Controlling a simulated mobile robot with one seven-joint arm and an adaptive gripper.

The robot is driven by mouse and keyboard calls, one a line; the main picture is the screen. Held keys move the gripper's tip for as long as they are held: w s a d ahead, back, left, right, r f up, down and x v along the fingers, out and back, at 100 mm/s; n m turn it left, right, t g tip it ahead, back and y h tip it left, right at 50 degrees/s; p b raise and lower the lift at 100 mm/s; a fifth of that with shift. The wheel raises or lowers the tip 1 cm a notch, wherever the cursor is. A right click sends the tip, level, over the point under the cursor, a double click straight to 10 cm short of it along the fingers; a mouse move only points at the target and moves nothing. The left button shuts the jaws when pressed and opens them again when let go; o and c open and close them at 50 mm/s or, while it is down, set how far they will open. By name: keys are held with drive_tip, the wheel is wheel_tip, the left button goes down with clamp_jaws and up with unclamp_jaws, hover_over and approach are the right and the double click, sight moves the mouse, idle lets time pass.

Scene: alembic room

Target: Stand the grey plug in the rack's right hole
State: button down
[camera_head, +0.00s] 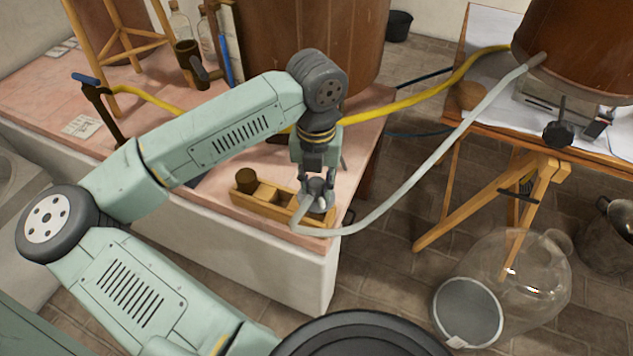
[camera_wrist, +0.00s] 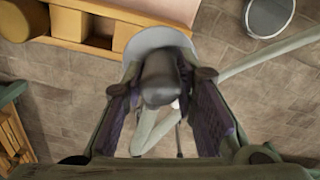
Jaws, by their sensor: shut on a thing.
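The grey plug (camera_wrist: 160,78) is between the two fingers of my gripper (camera_wrist: 163,98) in the wrist view. A wider pale grey part (camera_wrist: 155,38) shows beyond it. In the head view my gripper (camera_head: 317,182) points down, with the grey plug (camera_head: 319,203) at its fingertips, over the right end of the wooden rack (camera_head: 270,209). The rack also shows in the wrist view (camera_wrist: 75,25), up and left of the plug. The right hole is hidden by the plug and gripper, so I cannot tell whether the plug is in it.
A brown plug (camera_head: 246,180) stands in the rack's left end. A pale grey hose (camera_head: 420,190) loops from beside my gripper to the copper vessel (camera_head: 575,45). The rack is near the edge of the pink tabletop (camera_head: 50,100). A glass flask (camera_head: 520,270) is on the floor.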

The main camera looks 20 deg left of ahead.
sight(316, 199)
drive_tip(key=shift+f+b, duration=0.95)
drive_tip(key=shift+b, duration=0.05)
drive_tip(key=shift+f+b, duration=0.85)
drive_tip(key=shift+b, duration=0.2)
idle(0.9)
drive_tip(key=shift+f+b, duration=0.85)
drive_tip(key=shift+b, duration=0.85)
idle(2.8)
drive_tip(key=c, duration=1.2)
unclamp_jaws()
